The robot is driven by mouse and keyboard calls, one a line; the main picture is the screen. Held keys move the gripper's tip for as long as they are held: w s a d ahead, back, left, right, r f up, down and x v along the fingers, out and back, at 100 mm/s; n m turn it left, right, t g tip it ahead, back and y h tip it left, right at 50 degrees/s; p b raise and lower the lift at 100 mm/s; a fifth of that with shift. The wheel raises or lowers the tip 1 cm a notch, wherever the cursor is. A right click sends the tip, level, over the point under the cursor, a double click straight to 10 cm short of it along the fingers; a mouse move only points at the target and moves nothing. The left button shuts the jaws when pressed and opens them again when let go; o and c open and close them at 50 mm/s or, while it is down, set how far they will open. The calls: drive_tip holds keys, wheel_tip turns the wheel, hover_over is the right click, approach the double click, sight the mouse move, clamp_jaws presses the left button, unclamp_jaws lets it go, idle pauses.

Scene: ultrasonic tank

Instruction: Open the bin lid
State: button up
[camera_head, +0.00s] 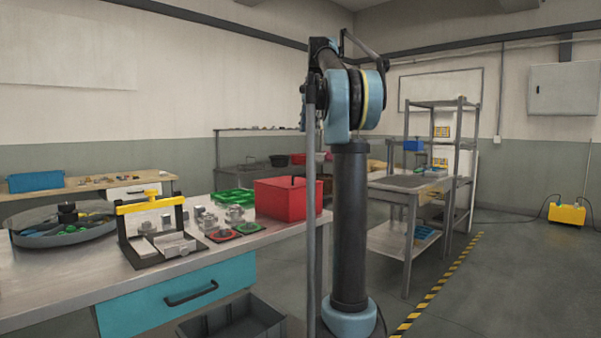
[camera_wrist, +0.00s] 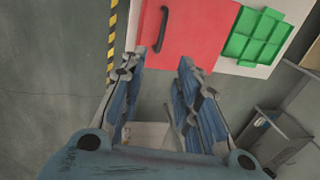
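The bin is a red box (camera_head: 281,201) on the right end of the metal workbench, with a flat red lid (camera_head: 272,184) that looks closed. In the wrist view the red lid (camera_wrist: 195,38) fills the top middle, with a long black handle (camera_wrist: 161,28) near its left side. My gripper (camera_wrist: 163,58) is open and empty. Its fingertips are at the lid's near edge in the picture, below the handle and apart from it. The gripper cannot be made out in the head view, where my arm stands just right of the bin.
A green compartment tray (camera_wrist: 254,36) lies right of the bin in the wrist view. The workbench (camera_head: 50,288) also bears metal parts, a black fixture with a yellow bar (camera_head: 150,203) and a round tray (camera_head: 62,238). A grey open crate (camera_head: 232,322) stands below. Floor left of the bench end is clear in the wrist view.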

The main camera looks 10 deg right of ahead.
drive_tip(key=w+f, duration=0.1)
drive_tip(key=f, duration=0.4)
drive_tip(key=a+f, duration=0.1)
drive_tip(key=f, duration=0.5)
drive_tip(key=w+a+f, duration=0.1)
drive_tip(key=f, duration=0.5)
drive_tip(key=shift+w+a, duration=0.25)
drive_tip(key=shift+w, duration=0.05)
clamp_jaws()
drive_tip(key=shift+r, duration=0.1)
